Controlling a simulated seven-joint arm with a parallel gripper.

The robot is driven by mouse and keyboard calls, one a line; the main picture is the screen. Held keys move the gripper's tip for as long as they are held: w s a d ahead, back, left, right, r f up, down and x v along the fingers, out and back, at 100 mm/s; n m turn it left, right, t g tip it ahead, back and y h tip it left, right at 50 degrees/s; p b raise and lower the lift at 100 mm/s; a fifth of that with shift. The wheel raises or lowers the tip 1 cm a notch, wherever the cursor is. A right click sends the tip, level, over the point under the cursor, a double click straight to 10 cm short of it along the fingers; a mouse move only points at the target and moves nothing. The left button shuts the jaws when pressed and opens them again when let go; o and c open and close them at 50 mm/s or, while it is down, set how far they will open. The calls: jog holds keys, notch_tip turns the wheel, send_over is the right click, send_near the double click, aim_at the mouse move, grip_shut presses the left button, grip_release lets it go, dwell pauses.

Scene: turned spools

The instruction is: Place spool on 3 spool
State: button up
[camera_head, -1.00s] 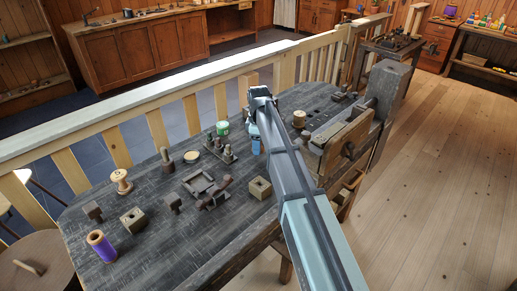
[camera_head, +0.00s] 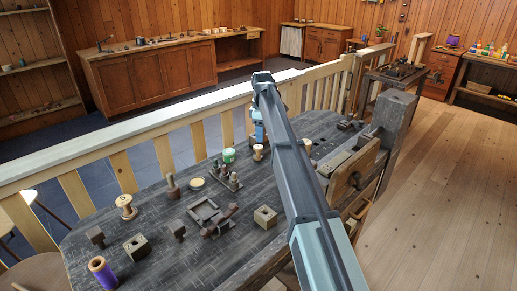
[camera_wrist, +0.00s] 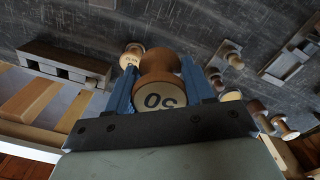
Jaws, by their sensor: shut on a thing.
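My gripper (camera_wrist: 165,92) is shut on a wooden spool (camera_wrist: 160,68). The spool's pale labelled end faces the wrist camera and its number looks like 50, upside down. In the head view my gripper (camera_head: 258,132) is above the far part of the bench, and the spool seems to show just under its fingers. Another, smaller-looking spool (camera_wrist: 130,55) stands beyond the held one in the wrist view, slightly left, with a pale label too small to read surely. In the head view a spool top (camera_head: 307,145) shows right of my arm.
A wooden vise (camera_head: 350,175) is at the right. A railing (camera_head: 130,160) runs behind the bench.

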notch_tip(320, 180, up, 2)
send_over(258, 147)
jog(key=shift+w+f, duration=0.2)
jog(key=shift+f, duration=4.65)
jog(key=shift+f, duration=0.15)
jog(key=o, duration=1)
notch_tip(258, 147, up, 12)
jog(key=shift+r, duration=0.15)
